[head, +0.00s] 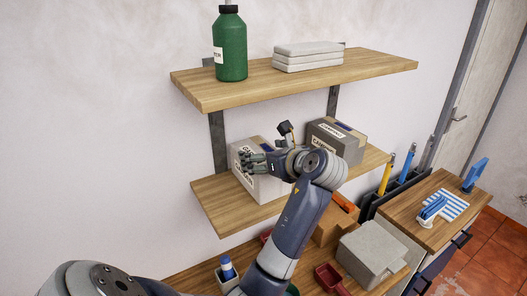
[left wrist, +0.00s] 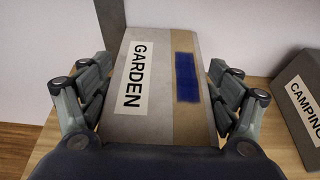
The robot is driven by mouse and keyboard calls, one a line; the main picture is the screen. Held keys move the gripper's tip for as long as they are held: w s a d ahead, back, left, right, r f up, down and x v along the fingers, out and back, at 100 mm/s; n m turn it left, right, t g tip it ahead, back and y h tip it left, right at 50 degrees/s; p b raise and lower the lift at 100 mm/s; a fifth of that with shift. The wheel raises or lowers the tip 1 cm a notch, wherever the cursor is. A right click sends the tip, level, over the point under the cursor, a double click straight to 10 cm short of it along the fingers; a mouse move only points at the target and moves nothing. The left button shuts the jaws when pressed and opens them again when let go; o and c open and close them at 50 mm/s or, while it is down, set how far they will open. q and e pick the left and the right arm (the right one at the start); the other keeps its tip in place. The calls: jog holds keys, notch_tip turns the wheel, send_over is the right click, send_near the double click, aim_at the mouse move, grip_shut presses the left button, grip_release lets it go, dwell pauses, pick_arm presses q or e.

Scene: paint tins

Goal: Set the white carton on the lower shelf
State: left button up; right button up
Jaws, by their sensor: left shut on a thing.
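The white carton (head: 268,188), labelled GARDEN, is upright at the left part of the lower shelf (head: 222,208). It appears to rest on the board, but its far underside is hidden. My left gripper (head: 255,163) reaches over it from the right and is shut on it. In the left wrist view the carton (left wrist: 150,110) fills the space between the fingers (left wrist: 158,88), one on each side; its label and a blue patch face the camera. My right gripper is not in view.
A grey CAMPING box (head: 335,140) stands right of the carton on the lower shelf; it shows in the left wrist view (left wrist: 300,95). The upper shelf (head: 250,90) holds a green bottle (head: 230,48) and stacked pale slabs (head: 308,57). A cluttered bench lies below.

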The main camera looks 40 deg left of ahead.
pick_arm(q)
jog(key=shift+f, duration=0.1)
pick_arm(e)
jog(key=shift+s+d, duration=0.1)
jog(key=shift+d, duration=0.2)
pick_arm(q)
jog(key=o, duration=1.8)
jog(key=shift+d, duration=0.1)
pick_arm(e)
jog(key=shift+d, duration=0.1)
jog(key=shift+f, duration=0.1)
pick_arm(q)
jog(key=shift+b+v, duration=1.9)
jog(key=shift+v, duration=4.15)
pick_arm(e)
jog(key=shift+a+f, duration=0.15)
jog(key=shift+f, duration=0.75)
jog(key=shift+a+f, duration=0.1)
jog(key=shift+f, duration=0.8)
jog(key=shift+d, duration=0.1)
